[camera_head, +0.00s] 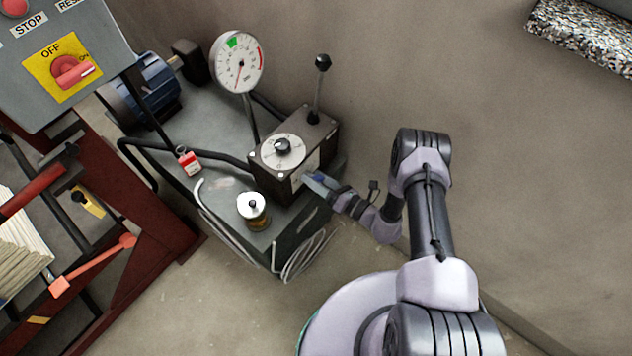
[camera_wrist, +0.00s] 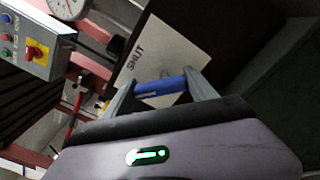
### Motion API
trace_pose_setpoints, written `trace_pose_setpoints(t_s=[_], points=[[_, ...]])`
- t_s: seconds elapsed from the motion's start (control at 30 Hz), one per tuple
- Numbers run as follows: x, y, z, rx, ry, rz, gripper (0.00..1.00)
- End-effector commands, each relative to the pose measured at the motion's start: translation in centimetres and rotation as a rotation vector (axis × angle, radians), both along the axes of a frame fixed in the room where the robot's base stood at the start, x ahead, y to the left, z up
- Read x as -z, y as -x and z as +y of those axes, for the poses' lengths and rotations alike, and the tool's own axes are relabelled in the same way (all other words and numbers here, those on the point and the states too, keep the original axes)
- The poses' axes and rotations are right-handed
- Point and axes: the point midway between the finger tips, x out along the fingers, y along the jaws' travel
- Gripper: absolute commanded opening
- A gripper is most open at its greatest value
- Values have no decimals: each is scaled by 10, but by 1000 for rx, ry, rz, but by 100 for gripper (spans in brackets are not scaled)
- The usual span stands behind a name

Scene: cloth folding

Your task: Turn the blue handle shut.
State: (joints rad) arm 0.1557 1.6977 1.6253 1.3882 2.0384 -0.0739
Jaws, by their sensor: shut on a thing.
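The blue handle (camera_wrist: 160,87) is a short blue bar in front of a white plate (camera_wrist: 165,48) marked "SHUT" in the wrist view. My gripper (camera_wrist: 163,84) is shut on the handle, with one grey finger at each end of it. In the head view my gripper (camera_head: 313,181) reaches from the right to the front side of the dark valve box (camera_head: 263,160), which has a round white dial on top. There the handle is mostly hidden by the fingers, and its exact angle is hard to read.
A pressure gauge (camera_head: 238,62) and a black-knobbed lever (camera_head: 318,90) stand behind and beside the box. A small white-topped canister (camera_head: 253,208) and a red padlock tag (camera_head: 189,161) are to its left. A grey control panel (camera_head: 62,60) is at upper left. Floor to the right is clear.

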Motion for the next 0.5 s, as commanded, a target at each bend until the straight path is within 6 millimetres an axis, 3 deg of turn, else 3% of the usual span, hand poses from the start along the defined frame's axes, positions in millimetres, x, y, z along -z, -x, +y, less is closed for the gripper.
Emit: trace_pose_setpoints(t_s=[0.5], points=[[2, -2, -2, 0, -292, 377, 25]])
